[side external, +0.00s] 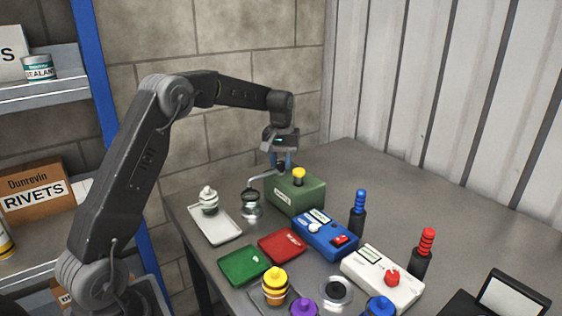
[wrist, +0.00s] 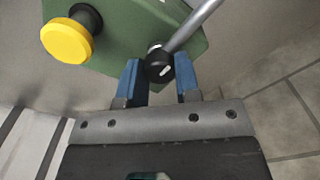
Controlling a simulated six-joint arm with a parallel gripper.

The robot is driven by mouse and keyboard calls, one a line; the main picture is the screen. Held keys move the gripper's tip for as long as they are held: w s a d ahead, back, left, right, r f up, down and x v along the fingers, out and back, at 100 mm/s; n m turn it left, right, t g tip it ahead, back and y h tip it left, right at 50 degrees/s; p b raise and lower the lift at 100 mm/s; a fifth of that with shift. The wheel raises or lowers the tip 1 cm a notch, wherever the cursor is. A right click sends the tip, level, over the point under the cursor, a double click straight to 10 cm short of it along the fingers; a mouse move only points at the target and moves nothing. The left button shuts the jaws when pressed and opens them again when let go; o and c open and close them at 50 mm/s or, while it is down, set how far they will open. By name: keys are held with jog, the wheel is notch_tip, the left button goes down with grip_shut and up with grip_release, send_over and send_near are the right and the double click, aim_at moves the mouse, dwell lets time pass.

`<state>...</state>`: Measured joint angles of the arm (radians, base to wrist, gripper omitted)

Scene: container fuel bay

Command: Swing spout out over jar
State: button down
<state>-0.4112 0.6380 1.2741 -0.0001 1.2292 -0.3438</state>
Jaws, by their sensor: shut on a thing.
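A green box (side external: 296,191) with a yellow knob (side external: 299,175) stands on the table near the back. A grey tube spout (side external: 262,175) reaches left from the box top, and its outer end is bent down. In the wrist view the spout (wrist: 194,24) runs up and right from a black pivot knob (wrist: 159,66). My gripper (wrist: 159,78) has its blue fingers shut on this knob, at the edge of the green box. A small glass jar (side external: 251,204) stands left of the box. The spout end appears above it in the side view, but exact alignment is unclear.
A white tray (side external: 217,232) with a pale stacked object (side external: 208,200) lies left. Red (side external: 282,246) and green (side external: 244,265) trays, a blue box (side external: 325,236) and a white box (side external: 381,282) are in front. The table's back right is clear.

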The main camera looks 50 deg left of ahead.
jog(key=shift+n, duration=0.3)
jog(key=c, duration=0.8)
grip_release()
notch_tip(320, 180, up, 14)
jog(key=shift+f, duration=0.1)
dwell(0.4)
